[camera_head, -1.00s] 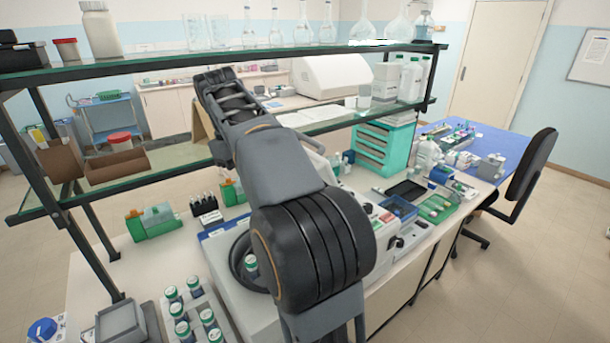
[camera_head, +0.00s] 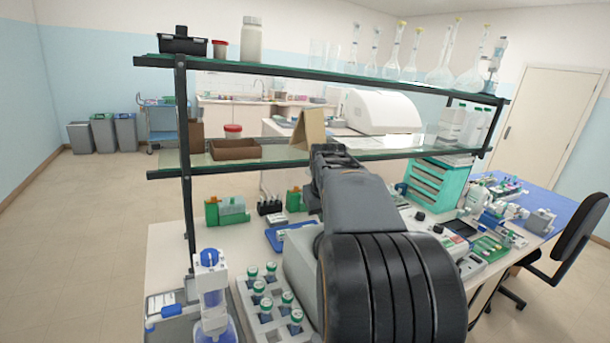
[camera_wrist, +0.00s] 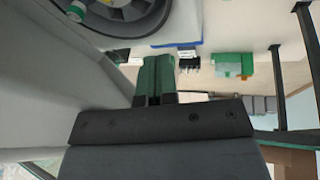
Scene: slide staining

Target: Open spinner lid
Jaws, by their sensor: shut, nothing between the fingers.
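The spinner (camera_head: 300,262) is a pale box on the bench in the head view, mostly hidden behind my arm. In the wrist view, its dark round bowl (camera_wrist: 122,22) shows uncovered at the top left, with a green-capped tube (camera_wrist: 77,10) at its rim. A broad grey panel (camera_wrist: 45,75) fills the left of the wrist view; it looks like the raised lid, but its hinge is hidden. My gripper (camera_wrist: 156,78) has green fingers, shut together and empty, near this panel and apart from the bowl.
A rack of green-capped tubes (camera_head: 244,292) and a blue-and-clear bottle (camera_head: 210,285) stand left of the spinner. Glass shelves (camera_head: 345,153) cross above the bench. A green holder (camera_head: 212,212) and a dark tube block (camera_head: 268,207) stand behind.

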